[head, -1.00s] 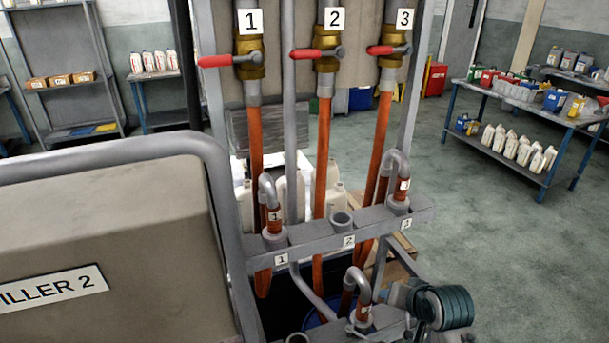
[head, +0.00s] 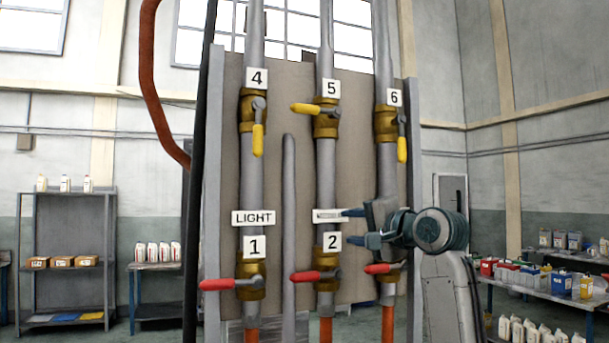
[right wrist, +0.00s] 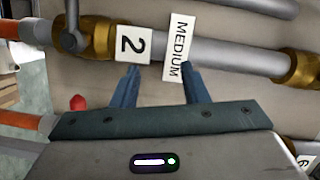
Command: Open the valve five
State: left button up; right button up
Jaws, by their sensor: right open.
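Valve five is a brass valve (head: 326,124) under the label 5 on the upper middle pipe. Its yellow handle (head: 304,108) lies level, pointing left, across the pipe. My right gripper (head: 346,226) is open and empty, below valve five, in front of the middle pipe just above label 2. In the right wrist view its two fingers (right wrist: 160,72) stand apart near the MEDIUM plate (right wrist: 178,48) and label 2. Valve five is not seen in that view. My left gripper is not in view.
Valve 4 (head: 252,110) and valve 6 (head: 385,122) flank valve five, yellow handles hanging down. Red-handled valves (head: 250,283) sit level below. A vertical grey pipe (head: 289,220) stands left of the middle pipe. Shelves (head: 68,250) are far behind at left.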

aim_at(308, 109)
jog(key=s+a+r+y, duration=0.2)
jog(key=s+r, duration=0.2)
jog(key=r, duration=0.7)
jog(key=s+a+r+y, duration=0.2)
jog(key=s+r, duration=0.3)
jog(key=r, duration=0.6)
jog(key=p+x, duration=0.2)
jog(key=x, duration=0.1)
jog(key=p+x, duration=0.2)
jog(key=x, duration=0.1)
jog(key=p+x, duration=0.2)
jog(key=x, duration=0.1)
jog(key=shift+w+d+r, duration=0.2)
jog(key=shift+r, duration=0.05)
jog(key=shift+w+a+p, duration=0.25)
jog(key=shift+p, duration=0.15)
jog(key=shift+w+a+f, duration=0.1)
jog(key=shift+w+a, duration=0.05)
jog(key=shift+w, duration=0.3)
grip_shut()
